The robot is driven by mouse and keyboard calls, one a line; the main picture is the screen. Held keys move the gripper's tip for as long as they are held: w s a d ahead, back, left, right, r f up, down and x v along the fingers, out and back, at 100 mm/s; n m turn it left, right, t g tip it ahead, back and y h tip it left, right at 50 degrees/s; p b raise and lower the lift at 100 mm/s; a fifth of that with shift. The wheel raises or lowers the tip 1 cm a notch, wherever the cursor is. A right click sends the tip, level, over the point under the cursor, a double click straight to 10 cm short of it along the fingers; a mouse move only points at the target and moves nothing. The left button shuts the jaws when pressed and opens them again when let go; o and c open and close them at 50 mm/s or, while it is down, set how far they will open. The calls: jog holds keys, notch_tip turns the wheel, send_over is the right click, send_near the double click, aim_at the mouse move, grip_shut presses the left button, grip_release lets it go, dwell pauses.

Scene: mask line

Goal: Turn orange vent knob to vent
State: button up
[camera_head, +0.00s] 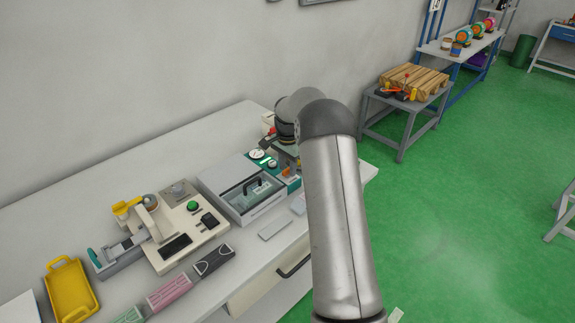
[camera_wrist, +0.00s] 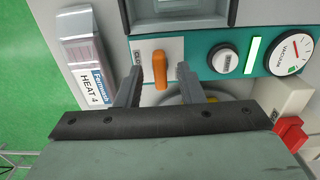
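The orange vent knob (camera_wrist: 159,70) is in the wrist view, on a small white plate at the left end of a teal panel (camera_wrist: 200,42). It is a narrow bar standing roughly upright in the picture. My gripper (camera_wrist: 158,80) is open, with one finger to each side of the knob and visible gaps between. No finger clearly touches it.
A red part (camera_wrist: 290,132) is at lower right. A label reading HEAT 4 (camera_wrist: 92,88) is at left. The bench (camera_head: 60,205) also holds a cream machine (camera_head: 185,225) and a yellow tray (camera_head: 70,290).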

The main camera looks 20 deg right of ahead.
grip_shut()
jog(key=shift+n, duration=0.4)
jog(key=n+b, duration=0.1)
jog(key=n, duration=0.2)
jog(key=shift+n+b, duration=0.3)
jog(key=n, duration=0.4)
jog(key=shift+b, duration=0.4)
jog(key=n, duration=0.5)
jog(key=shift+n, duration=2.3)
